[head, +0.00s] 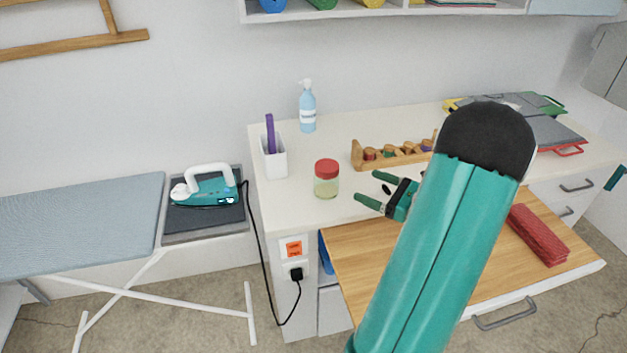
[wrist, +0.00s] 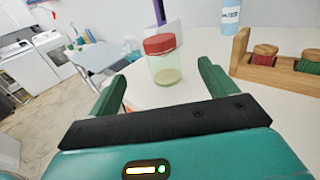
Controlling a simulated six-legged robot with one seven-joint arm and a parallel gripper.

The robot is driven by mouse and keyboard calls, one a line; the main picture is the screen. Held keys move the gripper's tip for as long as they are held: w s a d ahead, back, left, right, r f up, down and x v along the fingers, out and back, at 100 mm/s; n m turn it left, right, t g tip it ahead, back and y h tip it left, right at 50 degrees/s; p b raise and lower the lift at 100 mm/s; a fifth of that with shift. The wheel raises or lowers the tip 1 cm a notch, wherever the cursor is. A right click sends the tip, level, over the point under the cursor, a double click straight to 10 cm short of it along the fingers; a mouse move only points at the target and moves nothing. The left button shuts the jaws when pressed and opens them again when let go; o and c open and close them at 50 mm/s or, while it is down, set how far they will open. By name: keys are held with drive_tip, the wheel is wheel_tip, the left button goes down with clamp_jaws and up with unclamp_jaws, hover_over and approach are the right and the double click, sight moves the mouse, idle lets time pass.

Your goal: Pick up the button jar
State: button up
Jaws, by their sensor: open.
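The button jar (head: 326,183) is a small clear jar with a red lid, upright on the white counter near its front edge. In the wrist view the jar (wrist: 163,62) stands ahead of my gripper, between the lines of its two fingers, with some pale contents low inside. My gripper (head: 373,189) is to the right of the jar in the head view, fingers pointing left toward it and apart from it. In the wrist view the green fingers of my gripper (wrist: 158,85) are spread wide with nothing between them.
A white cup with a purple item (head: 273,158) stands left of the jar. A blue bottle (head: 307,110) is behind it. A wooden rack with spools (head: 393,155) stands behind my gripper. A wooden pull-out board (head: 365,255) lies in front. An iron (head: 207,187) rests further left.

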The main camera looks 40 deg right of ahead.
sight(335, 172)
drive_tip(key=x, duration=0.9)
drive_tip(key=shift+d+f, duration=0.1)
drive_tip(key=shift+x, duration=2.6)
drive_tip(key=c, duration=1.2)
